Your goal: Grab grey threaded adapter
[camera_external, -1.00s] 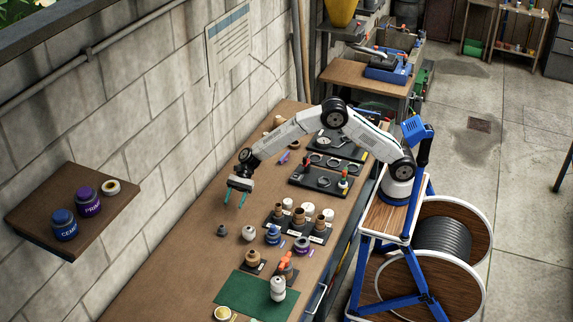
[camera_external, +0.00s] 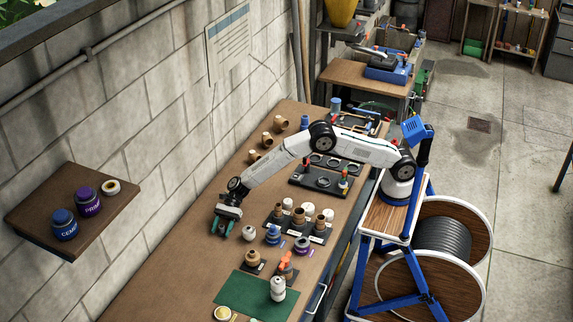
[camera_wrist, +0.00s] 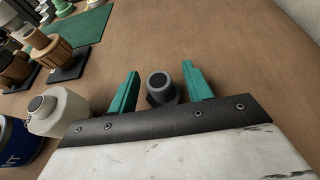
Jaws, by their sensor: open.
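The grey threaded adapter (camera_wrist: 160,88), a small dark grey round piece with an open top, stands on the brown workbench (camera_wrist: 215,45) in the wrist view. My gripper (camera_wrist: 161,73) is open, with one teal finger on each side of the adapter. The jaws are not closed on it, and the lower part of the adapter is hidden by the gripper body. In the external view my gripper (camera_external: 223,229) is low over the bench and hides the adapter.
Tan fittings on dark bases (camera_wrist: 62,62) and a green mat (camera_wrist: 75,38) lie farther left. Bench to the right of the gripper is clear.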

